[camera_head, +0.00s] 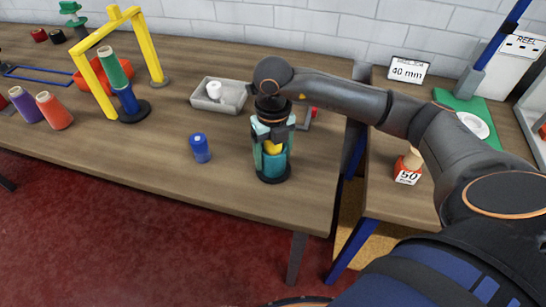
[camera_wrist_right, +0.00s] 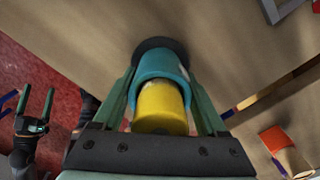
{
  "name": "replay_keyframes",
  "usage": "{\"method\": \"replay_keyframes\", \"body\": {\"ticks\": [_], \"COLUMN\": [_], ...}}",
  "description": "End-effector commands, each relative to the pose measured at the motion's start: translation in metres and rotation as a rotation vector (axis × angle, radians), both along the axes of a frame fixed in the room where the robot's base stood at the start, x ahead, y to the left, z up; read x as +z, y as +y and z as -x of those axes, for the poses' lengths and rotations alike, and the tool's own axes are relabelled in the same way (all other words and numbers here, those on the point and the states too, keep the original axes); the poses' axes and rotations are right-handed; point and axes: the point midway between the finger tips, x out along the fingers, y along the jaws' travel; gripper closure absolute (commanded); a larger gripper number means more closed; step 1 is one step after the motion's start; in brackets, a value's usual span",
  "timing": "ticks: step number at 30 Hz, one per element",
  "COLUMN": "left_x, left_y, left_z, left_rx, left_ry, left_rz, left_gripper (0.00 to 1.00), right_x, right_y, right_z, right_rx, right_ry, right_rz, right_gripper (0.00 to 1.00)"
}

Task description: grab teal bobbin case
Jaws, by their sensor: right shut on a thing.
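The teal bobbin case (camera_head: 271,166) is upright on a dark round base near the front right of the long wooden table. It holds a yellow piece (camera_head: 273,147). My right gripper (camera_head: 272,152) comes down over it from above and is shut on it, one finger on each side. In the right wrist view the teal case (camera_wrist_right: 160,62) shows as a curved shell around the yellow cylinder (camera_wrist_right: 160,105), between the green fingers. My left gripper (camera_wrist_right: 36,108) shows at the left of the right wrist view, open and empty, over the red floor.
A blue spool (camera_head: 200,148) stands left of the case. A grey tray (camera_head: 219,106) with a white piece lies behind it. A yellow frame (camera_head: 155,45) and a green-and-blue cone stand (camera_head: 115,68) are farther left. A second table (camera_head: 378,195) at right holds an orange "50" block (camera_head: 408,169).

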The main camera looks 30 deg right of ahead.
Motion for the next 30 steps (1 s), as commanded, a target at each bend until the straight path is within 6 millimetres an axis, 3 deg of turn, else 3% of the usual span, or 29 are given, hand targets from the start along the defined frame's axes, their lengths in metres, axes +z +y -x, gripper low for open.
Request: {"method": "replay_keyframes", "body": {"ticks": [4, 11, 17, 21, 30], "left_x": [0.000, 0.000, 0.000, 0.000, 0.002], "left_y": [0.000, 0.000, 0.000, 0.000, 0.000], "left_z": [0.000, 0.000, 0.000, 0.000, 0.000], "left_rx": [0.000, 0.000, 0.000, 0.000, 0.001], "left_ry": [0.000, 0.000, 0.000, 0.000, 0.001], "left_rz": [0.000, 0.000, 0.000, 0.000, 0.001], "left_gripper": [0.00, 0.00, 0.00, 0.00, 0.00], "right_x": [0.001, 0.002, 0.014, 0.036, 0.099], "right_y": [0.000, 0.000, 0.000, 0.001, 0.042], "right_z": [-0.001, -0.001, -0.001, -0.001, 0.043], "right_rx": [0.000, 0.000, 0.000, 0.003, 0.010], "right_ry": [-0.003, -0.003, -0.004, -0.006, -0.009], "right_rz": [-0.001, -0.001, -0.001, -0.002, -0.001], "right_gripper": [0.98, 0.98, 0.98, 0.98, 0.98]}}
